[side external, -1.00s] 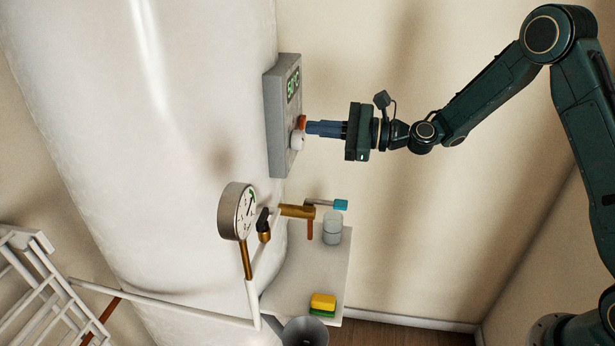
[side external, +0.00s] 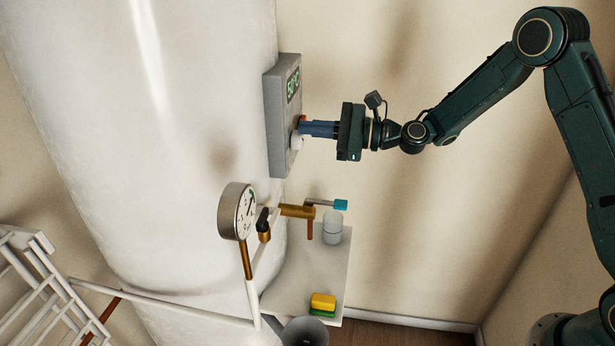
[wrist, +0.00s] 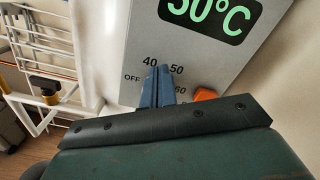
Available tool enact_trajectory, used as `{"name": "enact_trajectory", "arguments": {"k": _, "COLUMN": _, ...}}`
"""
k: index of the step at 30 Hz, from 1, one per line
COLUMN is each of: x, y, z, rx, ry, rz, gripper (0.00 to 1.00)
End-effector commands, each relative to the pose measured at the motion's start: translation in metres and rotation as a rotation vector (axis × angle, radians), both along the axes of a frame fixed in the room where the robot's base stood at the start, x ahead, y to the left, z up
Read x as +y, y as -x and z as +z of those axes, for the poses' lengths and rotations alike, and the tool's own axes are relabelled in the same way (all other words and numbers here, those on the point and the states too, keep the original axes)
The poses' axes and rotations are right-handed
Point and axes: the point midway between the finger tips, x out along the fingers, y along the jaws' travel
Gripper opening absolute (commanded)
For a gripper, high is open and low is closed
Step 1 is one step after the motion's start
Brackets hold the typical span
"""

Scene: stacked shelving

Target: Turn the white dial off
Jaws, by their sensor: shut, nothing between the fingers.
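The white dial (side external: 295,143) is on the front of a grey control box (side external: 281,120) fixed to the big white tank. In the wrist view the dial is mostly hidden behind my gripper; the printed marks OFF, 40 and 50 show around it. My gripper (side external: 301,129) is shut, with its blue fingertips at the box face, at or just above the dial. I cannot tell whether they touch it. The fingers also show in the wrist view (wrist: 157,75), close together between OFF and 50. An orange part (wrist: 206,95) is just right of the fingers.
The box's display (wrist: 210,12) reads about 50°C. Below the box are a pressure gauge (side external: 236,212), a brass tap (side external: 297,211) and a shelf (side external: 285,273) with a glass (side external: 333,230) and a yellow-green sponge (side external: 322,304).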

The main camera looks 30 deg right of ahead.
Motion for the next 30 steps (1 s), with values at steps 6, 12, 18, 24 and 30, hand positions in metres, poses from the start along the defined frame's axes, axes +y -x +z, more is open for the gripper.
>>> {"name": "enact_trajectory", "arguments": {"k": 6, "x": -0.0004, "y": -0.0003, "z": -0.0020, "rx": 0.001, "ry": -0.001, "rz": 0.000, "gripper": 0.00}}
{"name": "enact_trajectory", "arguments": {"k": 12, "x": -0.0006, "y": -0.0005, "z": -0.0042, "rx": 0.001, "ry": 0.000, "rz": 0.000, "gripper": 0.00}}
{"name": "enact_trajectory", "arguments": {"k": 18, "x": -0.0006, "y": -0.0003, "z": -0.0049, "rx": 0.002, "ry": 0.002, "rz": -0.001, "gripper": 0.00}}
{"name": "enact_trajectory", "arguments": {"k": 24, "x": 0.0005, "y": 0.0007, "z": -0.0059, "rx": 0.004, "ry": 0.003, "rz": -0.002, "gripper": 0.00}}
{"name": "enact_trajectory", "arguments": {"k": 30, "x": 0.0028, "y": 0.0031, "z": -0.0074, "rx": 0.005, "ry": 0.004, "rz": -0.001, "gripper": 0.00}}
